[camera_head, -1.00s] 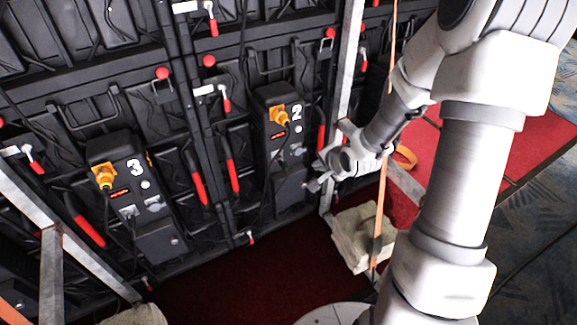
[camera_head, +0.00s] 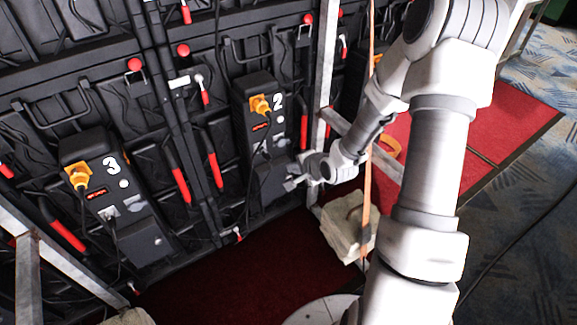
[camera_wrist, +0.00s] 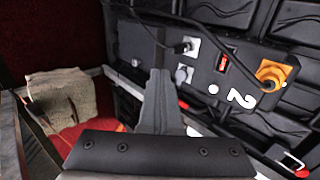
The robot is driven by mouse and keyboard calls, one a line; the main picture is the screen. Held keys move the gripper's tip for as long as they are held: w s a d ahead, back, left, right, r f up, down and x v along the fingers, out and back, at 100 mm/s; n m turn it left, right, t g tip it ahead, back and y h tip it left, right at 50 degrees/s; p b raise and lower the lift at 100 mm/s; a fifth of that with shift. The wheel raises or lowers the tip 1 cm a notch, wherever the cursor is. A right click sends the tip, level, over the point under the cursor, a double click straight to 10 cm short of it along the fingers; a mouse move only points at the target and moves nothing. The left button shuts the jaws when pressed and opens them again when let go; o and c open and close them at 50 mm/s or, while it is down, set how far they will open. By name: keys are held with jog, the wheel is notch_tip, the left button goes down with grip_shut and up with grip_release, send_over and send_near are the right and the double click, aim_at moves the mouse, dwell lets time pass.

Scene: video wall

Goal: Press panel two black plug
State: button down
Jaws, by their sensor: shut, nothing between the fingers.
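Panel two (camera_head: 252,128) is a black unit marked with a white "2", with an orange plug (camera_head: 260,104) near its top. It also shows in the wrist view (camera_wrist: 232,58), turned on its side. There a black plug (camera_wrist: 178,48) on a black cable sits in a white socket, with a second pale socket (camera_wrist: 184,75) beside it. My gripper (camera_head: 291,184) is shut and empty, just right of the panel's lower part. In the wrist view its fingers (camera_wrist: 158,78) point toward the panel, beside the sockets; whether they touch it cannot be told.
Panel three (camera_head: 115,195) stands to the left. A metal post (camera_head: 324,90) and an orange strap (camera_head: 368,130) are close to my arm. Dark red carpet (camera_head: 240,275) is clear in front.

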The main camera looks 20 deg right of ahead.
aim_at(270, 157)
jog(key=shift+w+a+r+b+x, duration=0.1)
jog(key=shift+w+r+b+x, duration=0.35)
jog(key=shift+x, duration=1.4)
jog(key=shift+w+a+r+b+x, duration=0.15)
jog(key=shift+b+x, duration=0.65)
jog(key=shift+x, duration=1)
jog(key=shift+w+r+b+x, duration=0.3)
jog(key=shift+b+x, duration=0.3)
jog(key=shift+x, duration=1.25)
jog(key=shift+w+a+r, duration=0.1)
jog(key=shift+w+a, duration=0.15)
jog(key=shift+w, duration=0.55)
